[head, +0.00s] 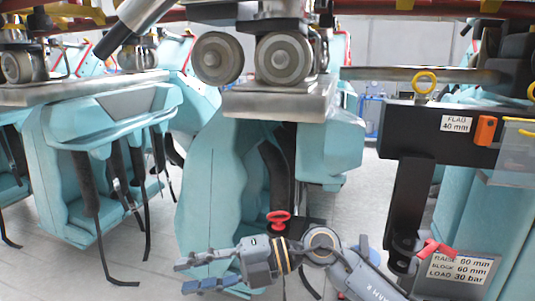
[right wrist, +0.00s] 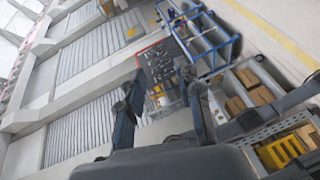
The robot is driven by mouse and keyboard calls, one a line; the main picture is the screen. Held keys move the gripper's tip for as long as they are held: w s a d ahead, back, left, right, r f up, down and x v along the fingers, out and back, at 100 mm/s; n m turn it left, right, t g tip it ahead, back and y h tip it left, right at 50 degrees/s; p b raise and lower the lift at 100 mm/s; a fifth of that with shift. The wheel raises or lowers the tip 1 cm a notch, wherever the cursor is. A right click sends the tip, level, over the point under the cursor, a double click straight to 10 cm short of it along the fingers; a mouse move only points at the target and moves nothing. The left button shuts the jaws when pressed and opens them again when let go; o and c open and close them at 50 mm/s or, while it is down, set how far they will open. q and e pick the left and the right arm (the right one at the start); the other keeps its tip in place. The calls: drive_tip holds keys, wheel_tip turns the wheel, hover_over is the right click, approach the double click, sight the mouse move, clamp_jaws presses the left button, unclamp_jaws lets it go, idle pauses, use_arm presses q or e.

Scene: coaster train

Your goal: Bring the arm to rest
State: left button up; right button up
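My right arm (head: 365,280) reaches in from the bottom right of the head view. Its gripper (head: 184,274) points left, in front of a teal coaster seat (head: 215,200). The two fingers are apart with nothing between them. The right wrist view also shows the gripper (right wrist: 160,78) with its fingers spread and empty. A red knob (head: 278,217) stands just above the gripper's base in the head view; I cannot tell whether they touch. My left gripper is not in view.
Teal seats with black straps (head: 100,190) hang at left. A dark bracket (head: 408,210) with a yellow ring (head: 424,82) and an orange block (head: 485,130) stands at right. The right wrist view shows a blue rack (right wrist: 205,40) and cardboard boxes (right wrist: 248,90) beyond open floor.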

drive_tip(key=w+d+r+m+t+y, duration=0.35)
drive_tip(key=r+m+t+y, duration=0.3)
drive_tip(key=m+t, duration=0.25)
drive_tip(key=w+d+f+m+t+h, duration=0.1)
drive_tip(key=w+d+m+t+h, duration=0.2)
drive_tip(key=d+m+t+h, duration=0.5)
drive_tip(key=s+d+f+m+t+h, duration=0.1)
drive_tip(key=d+f+m+t+h, duration=0.1)
drive_tip(key=d+f+m+h, duration=1.45)
drive_tip(key=s+d+f+g+y, duration=0.25)
drive_tip(key=s+f+g, duration=0.45)
drive_tip(key=s+f, duration=0.6)
drive_tip(key=s+d+f+g, duration=0.2)
drive_tip(key=s+f+g, duration=0.5)
drive_tip(key=s, duration=0.7)
wheel_tip(320, 180, down, 27)
drive_tip(key=s, duration=0.1)
drive_tip(key=s+d+f+g, duration=0.1)
drive_tip(key=s+d+f, duration=0.2)
drive_tip(key=s+f, duration=1.3)
drive_tip(key=shift+s+d+g, duration=0.15)
drive_tip(key=shift+s+g, duration=0.25)
